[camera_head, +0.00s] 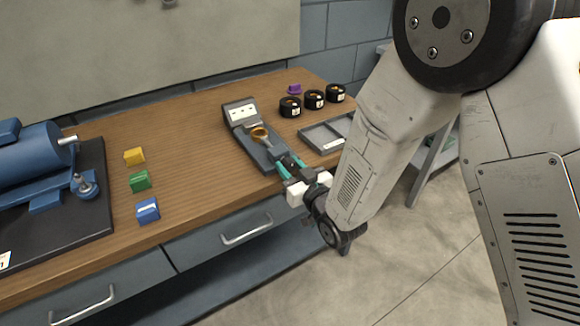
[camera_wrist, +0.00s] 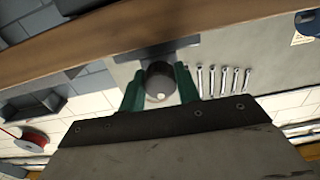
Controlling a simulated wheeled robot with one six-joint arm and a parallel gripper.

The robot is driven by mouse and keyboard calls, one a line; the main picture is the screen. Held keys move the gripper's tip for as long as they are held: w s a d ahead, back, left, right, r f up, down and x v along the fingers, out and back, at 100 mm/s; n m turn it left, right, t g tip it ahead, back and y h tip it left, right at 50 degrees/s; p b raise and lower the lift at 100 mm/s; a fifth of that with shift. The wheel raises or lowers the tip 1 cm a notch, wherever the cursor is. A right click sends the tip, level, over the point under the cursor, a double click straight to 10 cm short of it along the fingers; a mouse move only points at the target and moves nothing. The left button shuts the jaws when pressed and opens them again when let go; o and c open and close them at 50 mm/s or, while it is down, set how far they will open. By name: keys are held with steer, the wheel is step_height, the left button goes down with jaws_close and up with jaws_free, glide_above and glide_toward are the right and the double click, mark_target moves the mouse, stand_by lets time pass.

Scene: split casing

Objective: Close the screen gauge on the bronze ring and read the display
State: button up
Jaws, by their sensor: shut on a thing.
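The screen gauge (camera_head: 246,146) is a long grey device lying on the wooden bench, with a pale display (camera_head: 242,112) at its far end. Marks on the display are too small to read. The bronze ring (camera_head: 260,133) sits on the gauge just below the display. I cannot tell whether the gauge's jaws touch it. My gripper (camera_head: 288,163), with green fingers, is at the near end of the gauge, at the bench's front edge. In the wrist view my gripper (camera_wrist: 158,88) is shut on a dark round knob (camera_wrist: 158,76) with a pale spot.
A grey divided tray (camera_head: 309,138) lies right of the gauge. Several black labelled rings (camera_head: 314,99) and a purple block (camera_head: 295,88) stand behind it. Yellow (camera_head: 134,156), green (camera_head: 139,181) and blue (camera_head: 148,210) blocks are at left, beside a blue machine (camera_head: 32,160).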

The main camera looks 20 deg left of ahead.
steer(key=m, duration=1)
steer(key=shift+m, duration=0.4)
steer(key=m, duration=0.5)
steer(key=shift+m, duration=0.3)
steer(key=m, duration=0.4)
steer(key=shift+m, duration=0.3)
steer(key=shift+s, duration=0.1)
steer(key=o, duration=1)
steer(key=shift+c, duration=0.2)
